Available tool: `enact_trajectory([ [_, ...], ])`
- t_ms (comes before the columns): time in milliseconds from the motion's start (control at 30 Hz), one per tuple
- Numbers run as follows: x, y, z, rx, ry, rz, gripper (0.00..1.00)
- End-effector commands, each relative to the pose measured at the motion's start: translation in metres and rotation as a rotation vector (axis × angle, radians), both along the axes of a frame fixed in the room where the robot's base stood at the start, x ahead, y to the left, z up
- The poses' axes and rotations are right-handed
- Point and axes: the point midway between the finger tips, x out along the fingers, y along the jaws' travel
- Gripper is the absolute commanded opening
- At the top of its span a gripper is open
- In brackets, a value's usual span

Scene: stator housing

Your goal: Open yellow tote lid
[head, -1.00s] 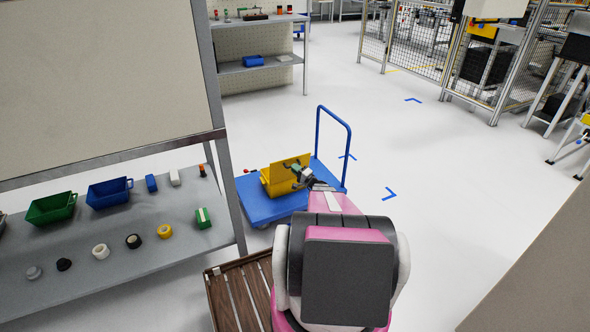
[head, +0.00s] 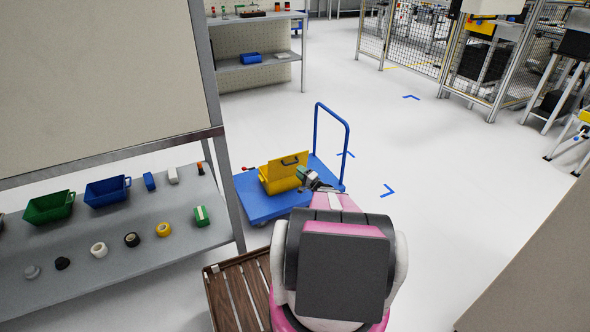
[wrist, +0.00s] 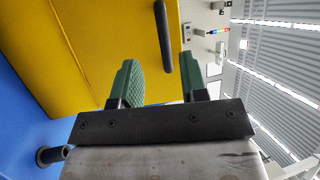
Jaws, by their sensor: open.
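The yellow tote (head: 279,186) sits on the blue cart. Its yellow lid (head: 272,169) stands raised, with a black handle (head: 291,161) near its upper edge. The tote's inside is hidden. My gripper (head: 301,172) is just right of the tote and lid. In the wrist view, my gripper's green fingers (wrist: 158,62) are spread with nothing between them. The yellow lid (wrist: 115,35) fills the upper left there, and its black handle (wrist: 163,38) lies ahead of the gap, apart from the fingers.
The blue cart (head: 258,207) has an upright blue push handle (head: 348,140) to the right of my gripper. A grey workbench (head: 130,250) with bins and tape rolls stands at left. A wooden slatted pallet (head: 236,295) lies in front. The floor right of the cart is clear.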

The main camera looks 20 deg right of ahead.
Motion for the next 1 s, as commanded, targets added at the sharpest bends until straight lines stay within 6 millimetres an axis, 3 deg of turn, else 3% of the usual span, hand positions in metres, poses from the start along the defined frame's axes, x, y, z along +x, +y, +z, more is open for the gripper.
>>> enact_trajectory([
  [133, -0.026, -0.011, -0.006, 0.0, 0.001, -0.002, 0.4],
  [333, -0.046, -0.021, -0.012, -0.001, 0.002, 0.0, 0.4],
  [1000, -0.051, -0.021, -0.013, -0.002, 0.004, 0.007, 0.4],
])
